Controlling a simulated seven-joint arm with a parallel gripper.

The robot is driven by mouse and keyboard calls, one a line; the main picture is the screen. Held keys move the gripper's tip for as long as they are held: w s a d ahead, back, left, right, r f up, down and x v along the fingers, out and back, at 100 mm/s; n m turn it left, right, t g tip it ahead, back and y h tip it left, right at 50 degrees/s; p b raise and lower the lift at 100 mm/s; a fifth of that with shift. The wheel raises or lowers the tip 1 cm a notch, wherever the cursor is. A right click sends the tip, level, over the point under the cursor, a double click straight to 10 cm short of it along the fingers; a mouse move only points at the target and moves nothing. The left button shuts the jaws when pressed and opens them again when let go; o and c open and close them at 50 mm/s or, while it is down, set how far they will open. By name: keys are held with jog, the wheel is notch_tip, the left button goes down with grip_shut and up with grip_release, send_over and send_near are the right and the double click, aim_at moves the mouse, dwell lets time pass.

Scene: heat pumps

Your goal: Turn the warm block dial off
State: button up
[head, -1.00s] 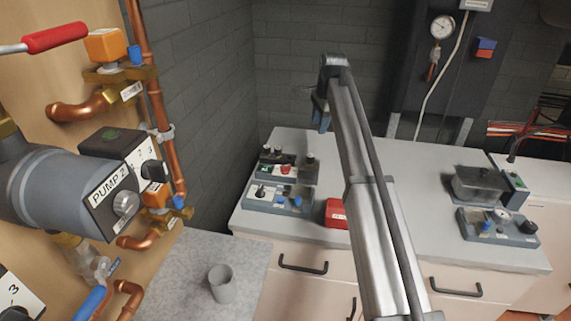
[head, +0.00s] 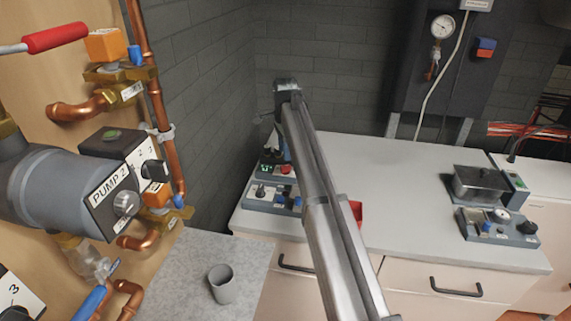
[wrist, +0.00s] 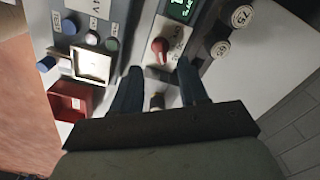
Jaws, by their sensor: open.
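A grey unit with a lit green display (wrist: 180,8) and a red dial (wrist: 160,47) shows in the wrist view; its label is too small to read, so I cannot confirm it is the warm block. In the head view the red dial (head: 286,168) is at the back left of the bench, beside my arm. My gripper (wrist: 160,72) is open and empty, with one dark finger on each side below the red dial. The fingers look apart from the dial; their height above it is unclear. In the head view my arm partly hides the units.
A second control unit (head: 265,194) with several knobs sits in front. A red box (wrist: 68,100) lies near it. Round black knobs or weights (wrist: 238,18) stand beside the dial's unit. Another unit (head: 497,226) stands at the right. The bench middle (head: 400,190) is clear.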

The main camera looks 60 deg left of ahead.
aim_at(286, 166)
jog(key=shift+f, duration=3.05)
grip_shut()
